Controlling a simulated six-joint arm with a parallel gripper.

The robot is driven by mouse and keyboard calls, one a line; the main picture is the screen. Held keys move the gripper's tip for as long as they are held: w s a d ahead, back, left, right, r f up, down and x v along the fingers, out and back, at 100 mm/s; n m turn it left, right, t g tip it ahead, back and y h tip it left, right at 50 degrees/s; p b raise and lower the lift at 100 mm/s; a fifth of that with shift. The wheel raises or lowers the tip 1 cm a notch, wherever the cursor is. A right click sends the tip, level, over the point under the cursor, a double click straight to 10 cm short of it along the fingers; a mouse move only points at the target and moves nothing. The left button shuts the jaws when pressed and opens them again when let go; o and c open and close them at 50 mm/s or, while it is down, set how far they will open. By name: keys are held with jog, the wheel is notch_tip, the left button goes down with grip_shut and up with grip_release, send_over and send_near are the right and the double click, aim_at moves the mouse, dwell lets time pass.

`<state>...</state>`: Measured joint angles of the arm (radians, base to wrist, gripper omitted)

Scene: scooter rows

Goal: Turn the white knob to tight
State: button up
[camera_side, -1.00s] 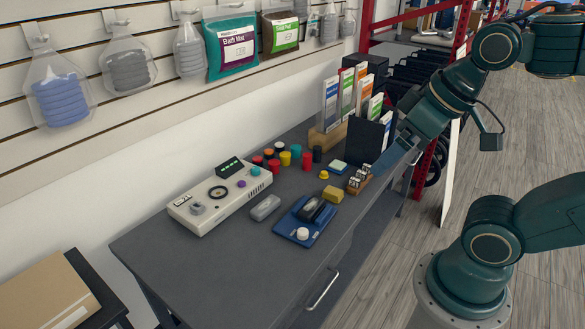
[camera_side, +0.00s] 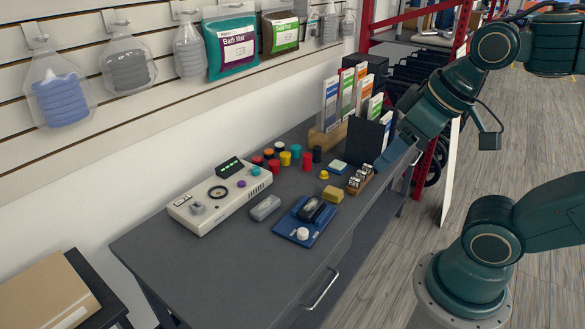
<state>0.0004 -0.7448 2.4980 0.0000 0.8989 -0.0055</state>
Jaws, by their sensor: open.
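The white knob (camera_side: 303,233) is a small round knob on the front corner of a blue plate (camera_side: 290,224) on the grey table. A black-and-grey part (camera_side: 316,209) sits on the plate behind the knob. My gripper (camera_side: 382,167) is at the right side of the table, close to a small wooden rack (camera_side: 362,179). It is open, well to the right of and behind the knob, and not touching it. Its fingertips are small here, and I cannot tell whether they touch the rack.
A grey rounded case (camera_side: 266,208) and a yellow block (camera_side: 333,194) flank the plate. Several coloured cylinders (camera_side: 285,158) and a file holder (camera_side: 368,138) stand behind. The table's front left is clear.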

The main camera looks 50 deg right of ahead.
jog(key=w, duration=0.1)
jog(key=n+g, duration=0.6)
jog(key=n, duration=0.6)
send_over(302, 231)
notch_tip(302, 231, down, 23)
jog(key=shift+f, duration=0.2)
jog(key=shift+f, duration=0.1)
jog(key=shift+f, duration=6.8)
jog(key=c, duration=1)
